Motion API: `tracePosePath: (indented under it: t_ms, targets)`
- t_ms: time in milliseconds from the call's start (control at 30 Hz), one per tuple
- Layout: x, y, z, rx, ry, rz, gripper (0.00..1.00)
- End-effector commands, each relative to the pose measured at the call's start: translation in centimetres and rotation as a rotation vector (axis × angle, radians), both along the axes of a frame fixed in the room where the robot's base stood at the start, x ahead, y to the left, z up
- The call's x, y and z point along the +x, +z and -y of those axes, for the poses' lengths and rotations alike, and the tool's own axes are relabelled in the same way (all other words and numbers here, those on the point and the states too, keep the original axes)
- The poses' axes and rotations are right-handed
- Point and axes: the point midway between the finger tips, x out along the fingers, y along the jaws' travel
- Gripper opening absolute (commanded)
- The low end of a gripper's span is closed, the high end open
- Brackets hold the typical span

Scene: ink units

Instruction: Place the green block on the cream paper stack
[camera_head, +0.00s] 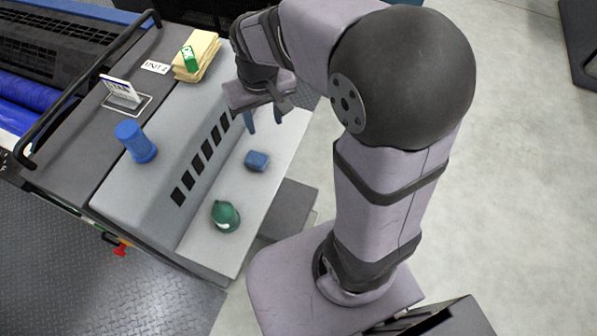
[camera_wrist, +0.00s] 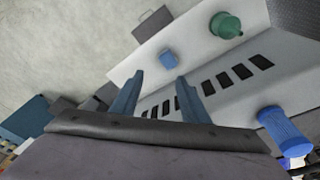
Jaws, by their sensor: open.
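The green block (camera_head: 190,59) lies on top of the cream paper stack (camera_head: 208,48) at the upper middle of the head view, touching it. My gripper (camera_head: 264,118) is open and empty, to the right of the stack, over the light ledge. In the wrist view the two blue fingers (camera_wrist: 155,95) stand apart with nothing between them. Neither the green block nor the paper stack can be made out in the wrist view.
A blue block (camera_head: 257,160) and a round green object (camera_head: 225,216) sit on the light ledge (camera_head: 208,250). A blue cylinder (camera_head: 136,141) stands on the grey machine. A small sign (camera_head: 121,91) stands near the black rail (camera_head: 75,98).

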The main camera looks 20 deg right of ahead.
Motion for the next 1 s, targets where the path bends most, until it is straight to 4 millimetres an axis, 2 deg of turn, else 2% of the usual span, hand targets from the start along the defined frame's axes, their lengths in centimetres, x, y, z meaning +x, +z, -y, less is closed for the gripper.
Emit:
tracePosePath:
  t_ms: [33,100,200,333,500,1000]
  targets:
    - [-2.5,-1.2,0.8,0.004,-0.006,-0.032,0.41]
    - [-5.6,-2.6,1.4,0.008,-0.009,-0.073,0.41]
    - [-9.2,-4.2,2.0,0.016,-0.012,-0.117,0.41]
    - [-12.2,-5.4,2.4,0.024,-0.014,-0.154,0.41]
    - [-13.6,-6.0,2.5,0.028,-0.016,-0.171,0.41]
    - [-13.6,-6.0,2.5,0.028,-0.015,-0.172,0.41]
